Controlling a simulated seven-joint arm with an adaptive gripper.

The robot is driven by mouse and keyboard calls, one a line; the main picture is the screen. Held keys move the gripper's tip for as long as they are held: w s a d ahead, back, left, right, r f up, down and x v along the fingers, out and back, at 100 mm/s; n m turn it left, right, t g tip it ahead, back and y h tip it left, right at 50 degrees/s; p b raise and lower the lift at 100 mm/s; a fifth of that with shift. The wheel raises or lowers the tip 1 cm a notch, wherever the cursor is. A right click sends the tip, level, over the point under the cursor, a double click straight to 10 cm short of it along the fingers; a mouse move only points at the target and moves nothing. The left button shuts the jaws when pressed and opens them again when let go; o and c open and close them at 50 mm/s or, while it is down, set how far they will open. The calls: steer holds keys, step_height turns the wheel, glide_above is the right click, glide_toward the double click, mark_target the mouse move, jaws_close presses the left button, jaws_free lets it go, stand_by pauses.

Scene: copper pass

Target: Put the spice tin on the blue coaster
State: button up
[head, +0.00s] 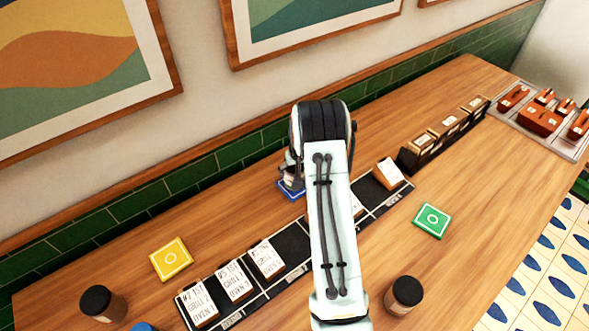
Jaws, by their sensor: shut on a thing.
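The blue coaster (289,193) lies near the back of the counter, with only its left part showing beside my arm. My gripper (291,172) is over the coaster and is mostly hidden by my own arm. It is shut on the spice tin (291,182), of which only a small light and dark piece shows. The tin is right at the coaster; whether it touches it or hangs just above cannot be told.
A yellow coaster (171,259) and a green coaster (432,221) lie apart. Dark-lidded jars stand at front left (104,305) and front centre (404,295). A black card rack (290,243) crosses the middle. A dark box row (444,135) and a tray (540,138) stand at right.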

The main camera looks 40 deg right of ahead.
steer(key=o, duration=1.3)
steer(key=shift+f, duration=0.1)
steer(key=shift+c, duration=0.2)
